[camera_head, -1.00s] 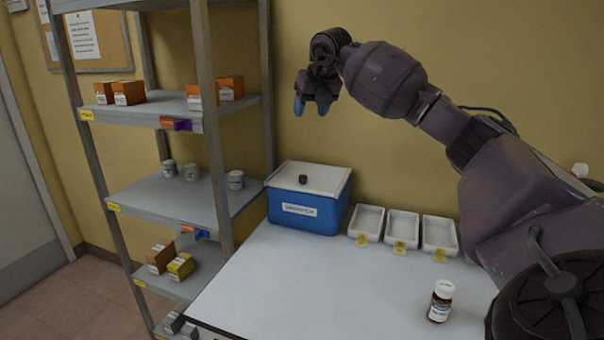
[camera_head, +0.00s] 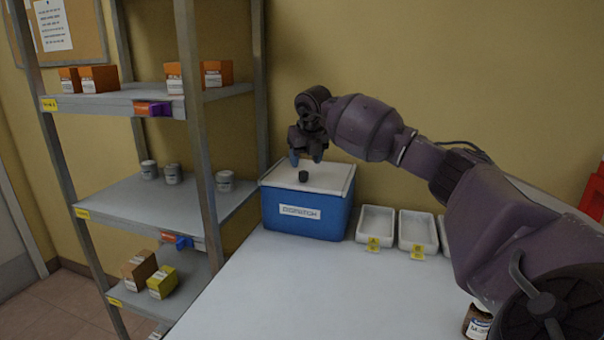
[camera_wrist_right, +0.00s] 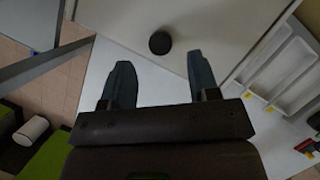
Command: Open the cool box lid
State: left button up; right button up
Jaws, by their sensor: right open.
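The blue cool box (camera_head: 300,215) stands on the white table, against the wall and beside the shelf. Its pale lid (camera_head: 330,178) is closed and has a small dark knob (camera_head: 303,176) on top. My right gripper (camera_head: 306,160) is just above the lid, near the knob, with its fingers pointing down. In the right wrist view the gripper (camera_wrist_right: 160,85) is open and empty. The knob (camera_wrist_right: 160,42) lies ahead of the gap between the fingertips, over the pale lid (camera_wrist_right: 130,25). My left gripper is not in view.
White trays (camera_head: 376,222) with yellow labels stand right of the box. A brown bottle (camera_head: 477,322) is at the lower right, partly hidden by my arm. A metal shelf (camera_head: 150,212) with boxes and jars stands at left. The front of the table (camera_head: 300,290) is clear.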

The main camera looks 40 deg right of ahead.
aim_at(303, 172)
jog(key=x, duration=0.5)
jog(key=shift+b, duration=0.3)
grip_shut()
